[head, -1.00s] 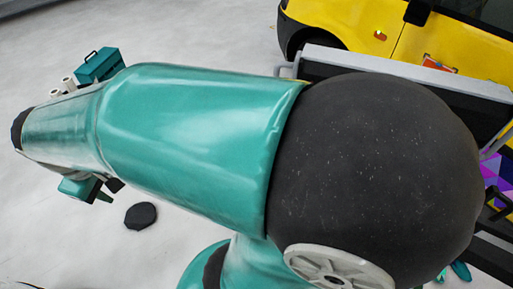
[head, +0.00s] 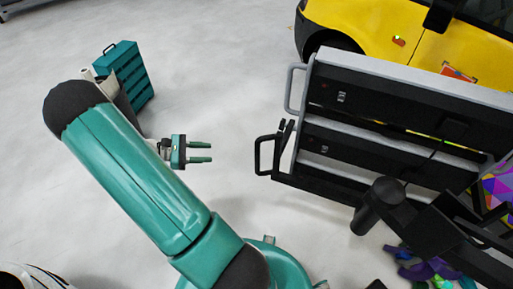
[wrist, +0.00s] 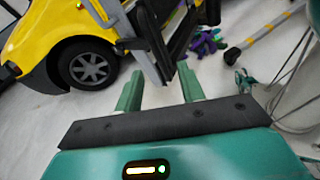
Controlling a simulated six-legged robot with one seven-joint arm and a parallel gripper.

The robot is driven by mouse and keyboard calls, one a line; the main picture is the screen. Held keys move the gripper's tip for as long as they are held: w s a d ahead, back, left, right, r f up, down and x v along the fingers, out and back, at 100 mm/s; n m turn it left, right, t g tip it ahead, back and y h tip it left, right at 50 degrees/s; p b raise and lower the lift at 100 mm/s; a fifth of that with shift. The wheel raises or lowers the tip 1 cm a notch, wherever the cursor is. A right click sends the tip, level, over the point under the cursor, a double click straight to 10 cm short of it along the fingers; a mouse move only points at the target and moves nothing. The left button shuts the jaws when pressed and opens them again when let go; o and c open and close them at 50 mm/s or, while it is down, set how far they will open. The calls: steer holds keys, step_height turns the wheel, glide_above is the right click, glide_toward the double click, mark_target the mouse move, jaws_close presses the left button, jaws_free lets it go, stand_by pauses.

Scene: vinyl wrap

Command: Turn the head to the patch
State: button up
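The yellow car (head: 375,28) stands at the top right of the head view. An orange-red patch (head: 457,72) shows on its door, its lower part cut off by the cart's top edge. In the wrist view the car (wrist: 50,42) is at the upper left, and I cannot make out the patch there. My gripper (head: 203,152) is open and empty, left of the cart, well apart from the car, with its fingers toward the right. Its two fingers (wrist: 160,90) show apart in the wrist view with nothing between them.
A black and grey cart (head: 335,120) with shelves stands between my gripper and the car. A teal case (head: 135,75) stands behind my arm. Purple and teal scraps (head: 430,268) lie at the lower right. Grey floor (head: 230,70) is clear between the case and the cart.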

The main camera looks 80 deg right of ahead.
mark_target(257, 148)
steer(key=s+d+f, duration=0.1)
steer(key=s+d, duration=0.2)
steer(key=s, duration=0.2)
steer(key=s+d+f+n+g+h, duration=0.1)
steer(key=s+d+f, duration=0.1)
steer(key=s, duration=0.3)
steer(key=s+d+f+g, duration=0.1)
steer(key=s+d, duration=0.4)
steer(key=s, duration=0.1)
steer(key=shift+f+n, duration=0.35)
steer(key=shift+n, duration=0.05)
jaws_close()
